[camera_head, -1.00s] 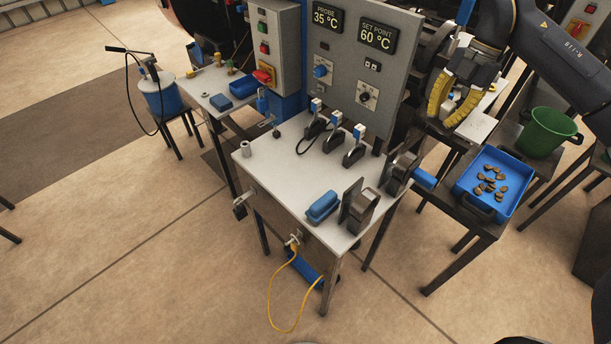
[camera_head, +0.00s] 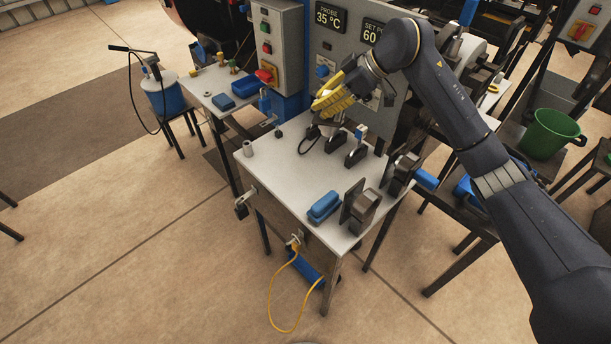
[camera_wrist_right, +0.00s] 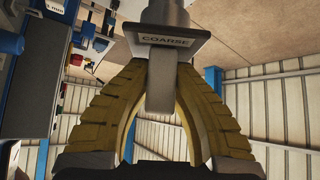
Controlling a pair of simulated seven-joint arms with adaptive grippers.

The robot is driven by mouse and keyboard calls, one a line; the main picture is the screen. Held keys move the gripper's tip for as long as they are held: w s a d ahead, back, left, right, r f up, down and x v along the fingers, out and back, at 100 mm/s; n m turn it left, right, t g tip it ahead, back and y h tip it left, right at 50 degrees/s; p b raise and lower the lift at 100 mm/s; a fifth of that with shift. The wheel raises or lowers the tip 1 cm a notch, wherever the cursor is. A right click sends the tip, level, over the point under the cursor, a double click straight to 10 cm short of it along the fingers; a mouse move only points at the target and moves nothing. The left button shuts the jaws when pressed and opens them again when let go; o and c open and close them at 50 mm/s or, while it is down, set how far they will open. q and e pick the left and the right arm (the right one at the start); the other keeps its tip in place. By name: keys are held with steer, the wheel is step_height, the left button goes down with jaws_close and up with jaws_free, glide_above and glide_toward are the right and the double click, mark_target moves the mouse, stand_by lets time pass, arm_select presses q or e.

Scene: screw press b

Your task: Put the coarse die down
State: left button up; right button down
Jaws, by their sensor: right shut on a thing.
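The coarse die (camera_wrist_right: 165,42) shows in the right wrist view as a grey plate lettered COARSE, with a round grey body beyond it and a flat tab between the fingers. My right gripper (camera_wrist_right: 161,88) has its yellow ribbed fingers shut on that tab. In the head view my right gripper (camera_head: 333,97) is in front of the grey control panel (camera_head: 345,60), above the back of the white table (camera_head: 285,185). The die is mostly hidden by the fingers there. My left gripper is not in view.
Black upright clamps (camera_head: 356,147) stand at the table's back. A blue block (camera_head: 323,207) and a dark vise-like fixture (camera_head: 361,208) are near its front right. The middle of the tabletop is clear.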

steer(key=a+r+m+t, duration=0.2)
steer(key=a, duration=0.4)
step_height(320, 180, down, 19)
steer(key=shift+a+f, duration=0.1)
steer(key=shift+f, duration=0.05)
stand_by(0.6)
steer(key=shift+f, duration=0.1)
steer(key=c, duration=1.3)
jaws_free()
steer(key=shift+o, duration=0.2)
steer(key=v, duration=1.2)
